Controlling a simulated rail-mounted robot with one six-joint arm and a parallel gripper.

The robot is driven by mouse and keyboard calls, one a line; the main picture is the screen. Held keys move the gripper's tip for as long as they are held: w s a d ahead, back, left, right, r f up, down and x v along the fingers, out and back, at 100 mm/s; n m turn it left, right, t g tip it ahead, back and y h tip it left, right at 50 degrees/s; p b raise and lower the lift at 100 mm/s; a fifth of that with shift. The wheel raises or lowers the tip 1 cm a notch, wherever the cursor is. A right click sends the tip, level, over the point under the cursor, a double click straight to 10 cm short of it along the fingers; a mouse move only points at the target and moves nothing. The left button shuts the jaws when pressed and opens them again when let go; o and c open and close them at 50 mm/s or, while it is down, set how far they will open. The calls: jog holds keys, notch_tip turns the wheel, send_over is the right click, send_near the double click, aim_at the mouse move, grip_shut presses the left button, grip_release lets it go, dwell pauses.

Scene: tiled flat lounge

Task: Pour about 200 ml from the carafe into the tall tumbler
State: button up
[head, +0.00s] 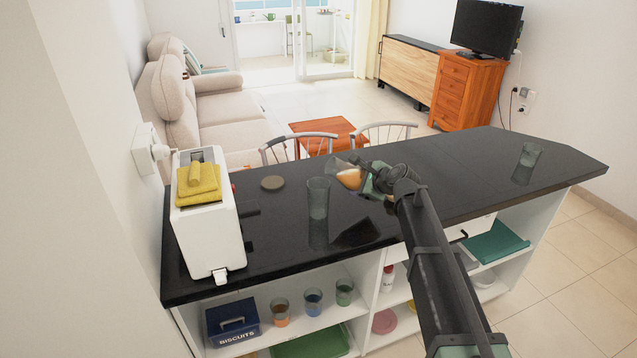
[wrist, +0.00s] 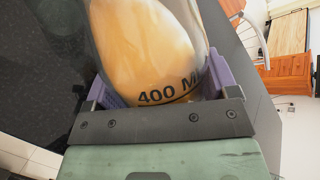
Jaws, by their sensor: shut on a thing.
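The carafe (head: 349,178) is clear glass with orange liquid in it. My gripper (head: 369,181) is shut on it and holds it above the dark counter, tilted with its mouth toward the left. In the wrist view the carafe (wrist: 150,45) fills the space between the purple finger pads, and a "400 M" mark shows near the jaws. The tall tumbler (head: 318,200) stands upright on the counter, left of and below the carafe. It looks empty. No stream of liquid is visible between them.
A toaster (head: 207,225) with a yellow cloth (head: 198,182) stands at the counter's left end. A round brownish disc (head: 272,183) lies left of the tumbler. Another glass (head: 527,162) stands far right. The black counter (head: 455,170) is clear between my gripper and that glass.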

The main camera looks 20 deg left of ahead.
aim_at(362, 170)
jog(key=shift+w+d+r+n+h+p, duration=0.15)
jog(key=shift+r+n+h+p, duration=0.3)
jog(key=shift+r+p, duration=0.4)
jog(key=shift+d+n+t+h+p, duration=0.15)
jog(key=shift+n+t+h+p, duration=0.25)
jog(key=shift+h+p, duration=0.15)
dwell(1.5)
jog(key=shift+s+a+r+n+h+p, duration=0.1)
jog(key=shift+a+r+n+h+p, duration=0.15)
jog(key=shift+r+p, duration=0.2)
jog(key=shift+s+a+r+n+h+p, duration=0.1)
jog(key=shift+r+n+h+p, duration=0.1)
jog(key=shift+r+h+p, duration=0.25)
dwell(3.6)
